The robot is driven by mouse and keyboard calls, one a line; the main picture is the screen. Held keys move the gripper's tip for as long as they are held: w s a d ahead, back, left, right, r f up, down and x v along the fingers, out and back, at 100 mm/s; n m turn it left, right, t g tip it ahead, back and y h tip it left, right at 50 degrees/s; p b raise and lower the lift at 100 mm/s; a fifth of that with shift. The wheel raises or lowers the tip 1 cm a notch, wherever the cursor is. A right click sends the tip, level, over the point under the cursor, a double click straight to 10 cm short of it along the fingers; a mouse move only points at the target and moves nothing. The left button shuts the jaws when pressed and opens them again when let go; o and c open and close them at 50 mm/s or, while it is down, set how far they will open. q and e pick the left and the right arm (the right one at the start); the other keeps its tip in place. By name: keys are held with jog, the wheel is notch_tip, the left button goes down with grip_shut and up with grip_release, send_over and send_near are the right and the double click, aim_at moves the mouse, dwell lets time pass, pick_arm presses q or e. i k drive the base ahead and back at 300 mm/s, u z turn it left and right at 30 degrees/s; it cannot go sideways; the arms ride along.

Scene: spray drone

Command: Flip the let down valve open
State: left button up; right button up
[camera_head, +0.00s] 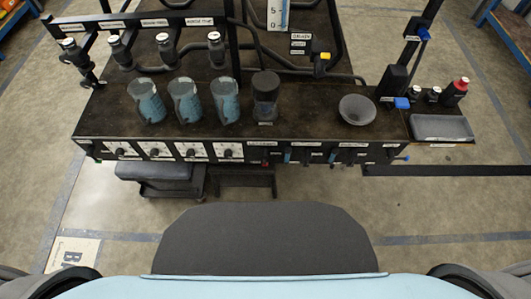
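A dark bench (315,110) stands ahead of me with valves and small labels around it. The labels are too small to read surely, so I cannot tell which valve is the let down valve. One blue valve handle (401,103) sits at the right of the bench top, below a dark upright body. Another blue handle (422,34) is higher on the pipe at the right. A yellow handle (322,57) is on the piping behind the bench. More small handles sit along the front panel. Neither of my grippers is in view.
Three clear bluish jugs (186,100), a dark lidded container (265,95) and a grey funnel (357,109) stand on the bench. A grey tray (441,128) and a red-capped bottle (455,91) are at the right.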

aim_at(264, 150)
jog(key=z, duration=1.9)
jog(key=k, duration=0.9)
jog(key=u, duration=1.65)
jog(key=i, duration=0.5)
jog(key=u, duration=0.1)
